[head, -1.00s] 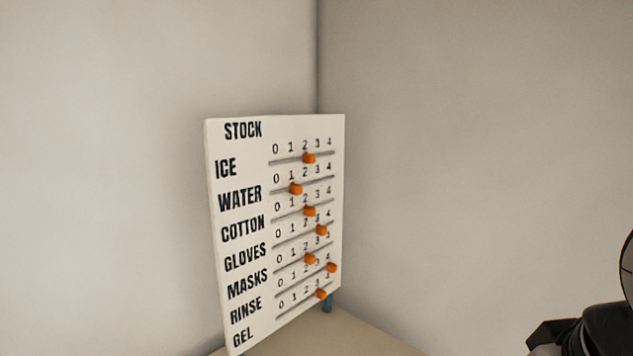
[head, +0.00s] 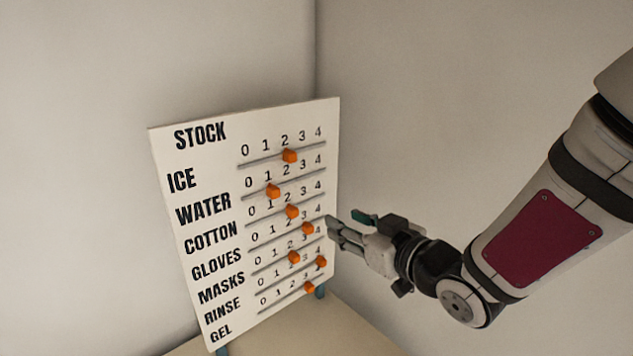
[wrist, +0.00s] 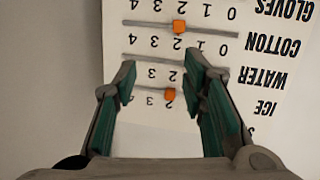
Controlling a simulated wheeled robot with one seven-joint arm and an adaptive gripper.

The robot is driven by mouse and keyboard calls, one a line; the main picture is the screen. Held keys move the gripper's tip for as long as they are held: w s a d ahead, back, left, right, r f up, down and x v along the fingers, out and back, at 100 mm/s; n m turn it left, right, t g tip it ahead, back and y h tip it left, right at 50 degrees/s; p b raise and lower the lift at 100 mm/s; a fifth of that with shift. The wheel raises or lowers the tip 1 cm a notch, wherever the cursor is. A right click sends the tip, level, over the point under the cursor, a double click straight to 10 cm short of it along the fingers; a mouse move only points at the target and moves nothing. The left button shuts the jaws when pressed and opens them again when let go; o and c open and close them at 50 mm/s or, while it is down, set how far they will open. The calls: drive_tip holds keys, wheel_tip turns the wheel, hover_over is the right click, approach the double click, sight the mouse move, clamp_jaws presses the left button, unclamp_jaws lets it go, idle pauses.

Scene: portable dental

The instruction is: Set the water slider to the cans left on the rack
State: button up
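The white stock board (head: 215,160) stands tilted in the head view, with several labelled slider rows. The water slider (head: 273,191) is an orange knob near the 1 on the second row from the top. My gripper (head: 343,223) is just right of the board's right edge in the head view. In the wrist view the board shows upside down behind my open, empty gripper (wrist: 158,75). The water label (wrist: 265,77) shows there, but its knob is hidden, apparently behind the right finger. No rack or cans are in view.
The ice knob (head: 289,156) is at 2 just above the water row, and the cotton knob (head: 291,211) is at 2 just below. Both also show in the wrist view. Walls stand behind and to the right of the board.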

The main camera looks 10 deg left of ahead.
sight(277, 191)
drive_tip(key=s+a+r+y+p, duration=0.1)
drive_tip(key=s+a+r+y, duration=0.1)
drive_tip(key=s+a+y, duration=0.15)
drive_tip(key=shift+n, duration=0.3)
drive_tip(key=x, duration=1.4)
drive_tip(key=shift+s+a+p, duration=0.1)
drive_tip(key=shift+p, duration=0.25)
clamp_jaws()
